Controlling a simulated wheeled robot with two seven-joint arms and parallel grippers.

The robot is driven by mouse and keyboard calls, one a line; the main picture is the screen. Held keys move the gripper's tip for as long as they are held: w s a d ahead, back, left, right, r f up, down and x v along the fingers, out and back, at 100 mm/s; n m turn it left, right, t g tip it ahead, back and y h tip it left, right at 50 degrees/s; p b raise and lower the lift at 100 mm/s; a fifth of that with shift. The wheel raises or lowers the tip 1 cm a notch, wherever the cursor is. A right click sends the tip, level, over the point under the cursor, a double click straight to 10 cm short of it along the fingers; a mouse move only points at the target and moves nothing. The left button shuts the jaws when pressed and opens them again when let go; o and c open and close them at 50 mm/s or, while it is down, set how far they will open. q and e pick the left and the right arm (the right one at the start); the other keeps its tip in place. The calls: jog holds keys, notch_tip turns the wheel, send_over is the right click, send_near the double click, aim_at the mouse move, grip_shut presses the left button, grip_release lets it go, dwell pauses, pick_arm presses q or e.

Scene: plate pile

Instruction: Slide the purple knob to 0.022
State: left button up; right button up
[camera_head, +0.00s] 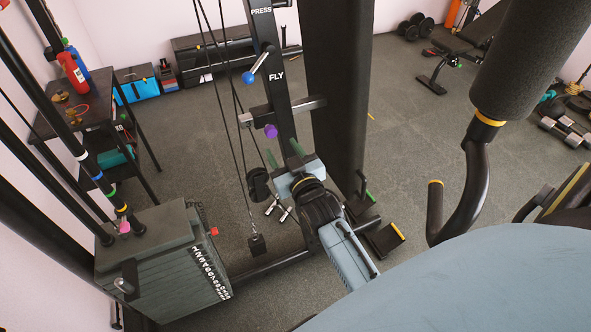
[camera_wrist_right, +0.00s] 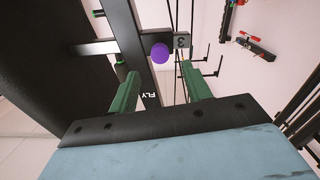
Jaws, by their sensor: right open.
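The purple knob (camera_head: 271,131) sits on a horizontal metal bar (camera_head: 290,110) that crosses the black upright marked FLY and PRESS. In the right wrist view the purple knob (camera_wrist_right: 160,53) is beyond the fingertips, between the two green fingers and beside a grey plate marked 3 (camera_wrist_right: 182,41). My right gripper (camera_head: 282,155) is open and empty, just below the knob in the head view. It also shows in the right wrist view (camera_wrist_right: 160,85), its fingers apart and not touching the knob. My left gripper is not in view.
A blue ball-ended lever (camera_head: 248,77) juts from the upright above the knob. Cables (camera_head: 228,90) hang at its left, and a thick black column (camera_head: 338,90) stands at its right. A weight stack (camera_head: 170,270) is at lower left. Open floor (camera_head: 430,150) lies at right.

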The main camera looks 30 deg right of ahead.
jog(key=s+a, duration=0.1)
jog(key=s, duration=0.6)
jog(key=shift+s, duration=0.3)
jog(key=shift+a, duration=0.1)
jog(key=s+a+f+n+g+y+b, duration=0.1)
jog(key=s+a+f+g+y+b, duration=0.25)
jog(key=f, duration=1.25)
jog(key=s+a+f+g, duration=0.35)
jog(key=s+f, duration=0.25)
jog(key=f, duration=0.9)
jog(key=s+d+f+g+b, duration=0.1)
jog(key=s+f+g, duration=0.4)
jog(key=s+f, duration=0.5)
jog(key=s+d+f+n+g+b, duration=0.1)
jog(key=s+d+f+g, duration=0.3)
jog(key=s+f, duration=0.7)
jog(key=s, duration=0.8)
jog(key=shift+f+g+h+b, duration=0.15)
jog(key=shift+g+h+b, duration=0.2)
jog(key=shift+g+b, duration=0.05)
jog(key=shift+a, duration=0.1)
